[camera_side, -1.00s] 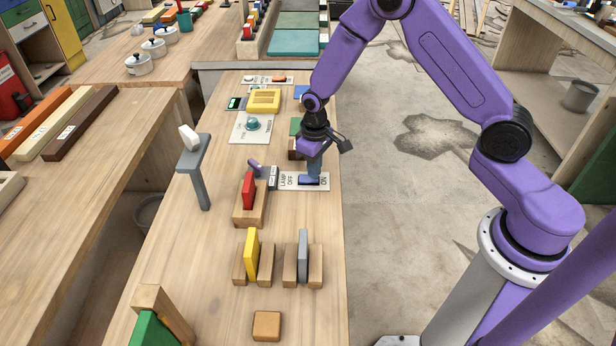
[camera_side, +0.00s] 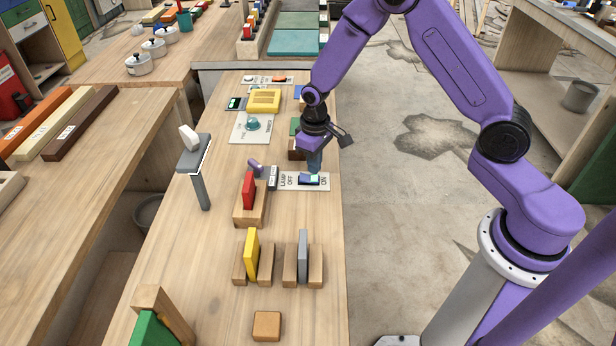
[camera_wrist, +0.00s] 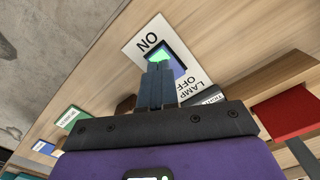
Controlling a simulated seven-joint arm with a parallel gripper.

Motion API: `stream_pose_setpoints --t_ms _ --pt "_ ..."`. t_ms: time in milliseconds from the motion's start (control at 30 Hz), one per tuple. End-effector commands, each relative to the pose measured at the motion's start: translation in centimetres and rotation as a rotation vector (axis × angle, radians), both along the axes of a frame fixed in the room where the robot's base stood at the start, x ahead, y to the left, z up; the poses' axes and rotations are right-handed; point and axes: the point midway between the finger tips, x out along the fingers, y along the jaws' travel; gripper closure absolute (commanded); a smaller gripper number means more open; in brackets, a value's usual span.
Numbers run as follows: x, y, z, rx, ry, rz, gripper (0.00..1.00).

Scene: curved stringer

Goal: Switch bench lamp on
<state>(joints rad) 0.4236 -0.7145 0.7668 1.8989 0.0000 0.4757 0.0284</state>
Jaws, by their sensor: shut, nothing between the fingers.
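The lamp switch plate (camera_side: 289,181) lies on the bench, white and marked LAMP, OFF and ON. Its blue rocker (camera_side: 307,181) shows a bright green patch at the ON side; the green also shows in the wrist view (camera_wrist: 160,57). My gripper (camera_side: 315,172) points down, shut and empty, with its fingertips at the ON end of the rocker. I cannot tell whether they touch it.
A red block in a wooden holder (camera_side: 248,190) stands left of the plate. Yellow (camera_side: 252,252) and grey (camera_side: 303,253) upright pieces stand in front. A dial plate (camera_side: 252,126) and a yellow block (camera_side: 264,100) lie behind. The bench's right edge is close to the plate.

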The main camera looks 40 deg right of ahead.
Motion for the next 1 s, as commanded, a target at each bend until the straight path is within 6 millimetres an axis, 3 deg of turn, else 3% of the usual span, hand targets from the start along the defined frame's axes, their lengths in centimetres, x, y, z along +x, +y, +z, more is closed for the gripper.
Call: stream_pose_setpoints --t_ms 633,1000 --pt "0.0 0.0 4.4 0.000 -0.001 0.000 1.00" --pt "0.0 0.0 4.8 0.000 0.001 0.000 1.00"
